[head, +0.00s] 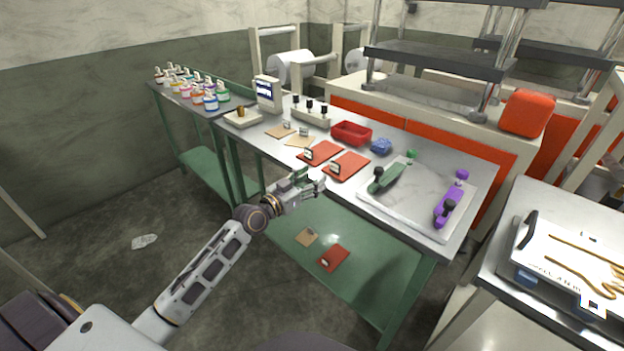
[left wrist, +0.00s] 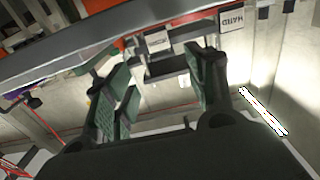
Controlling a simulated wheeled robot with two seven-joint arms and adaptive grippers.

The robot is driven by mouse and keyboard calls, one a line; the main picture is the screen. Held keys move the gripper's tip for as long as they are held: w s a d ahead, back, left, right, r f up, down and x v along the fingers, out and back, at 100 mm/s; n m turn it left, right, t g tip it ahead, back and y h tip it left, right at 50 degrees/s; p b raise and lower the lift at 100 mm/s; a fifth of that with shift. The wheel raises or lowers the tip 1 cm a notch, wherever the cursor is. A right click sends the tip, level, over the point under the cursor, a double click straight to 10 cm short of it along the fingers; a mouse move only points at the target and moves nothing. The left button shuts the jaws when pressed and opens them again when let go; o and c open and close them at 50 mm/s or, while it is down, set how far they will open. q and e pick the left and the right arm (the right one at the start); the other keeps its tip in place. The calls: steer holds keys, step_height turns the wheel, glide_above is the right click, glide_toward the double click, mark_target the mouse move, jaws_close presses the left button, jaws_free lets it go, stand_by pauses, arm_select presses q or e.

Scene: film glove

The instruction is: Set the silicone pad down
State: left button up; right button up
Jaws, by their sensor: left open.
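Two red-orange flat pads lie on the steel table, a left one (head: 320,153) and a right one (head: 351,165), each with a small tag. Two tan pads (head: 281,130) lie behind them to the left. Another red pad (head: 336,257) and a tan pad (head: 306,236) lie on the green lower shelf. I cannot tell which is the silicone pad. My left gripper (head: 312,185) is by the table's front edge, in front of the red pads. In the left wrist view it is open, with nothing seen held between the green-tipped fingers (left wrist: 164,100). My right gripper is out of view.
A red bin (head: 351,133) and blue bundle (head: 381,146) stand behind the pads. A pale board (head: 418,205) at right carries green (head: 390,178) and purple (head: 450,200) handled tools. Bottles (head: 193,88) crowd the far-left bench. The table's front edge (left wrist: 140,45) is close to my gripper.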

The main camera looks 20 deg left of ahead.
arm_select(q)
steer(key=s+a+f+n+g+y, duration=0.1)
steer(key=s+f+g+y, duration=0.2)
steer(key=f, duration=1.4)
steer(key=s+f+n+g+y, duration=0.1)
steer(key=s+f+g, duration=0.4)
steer(key=f, duration=1.2)
steer(key=s+d+f+g+y, duration=0.1)
steer(key=s+f+g, duration=0.2)
steer(key=s+f, duration=1.2)
steer(key=s+d+f+g+y, duration=0.1)
steer(key=s+d+f+g, duration=0.2)
steer(key=s+f, duration=1.1)
steer(key=s+a+r+g+p, duration=0.2)
steer(key=s+r+p, duration=1.4)
steer(key=p, duration=0.9)
steer(key=s, duration=0.3)
steer(key=shift+s+r, duration=0.15)
steer(key=shift+r, duration=0.1)
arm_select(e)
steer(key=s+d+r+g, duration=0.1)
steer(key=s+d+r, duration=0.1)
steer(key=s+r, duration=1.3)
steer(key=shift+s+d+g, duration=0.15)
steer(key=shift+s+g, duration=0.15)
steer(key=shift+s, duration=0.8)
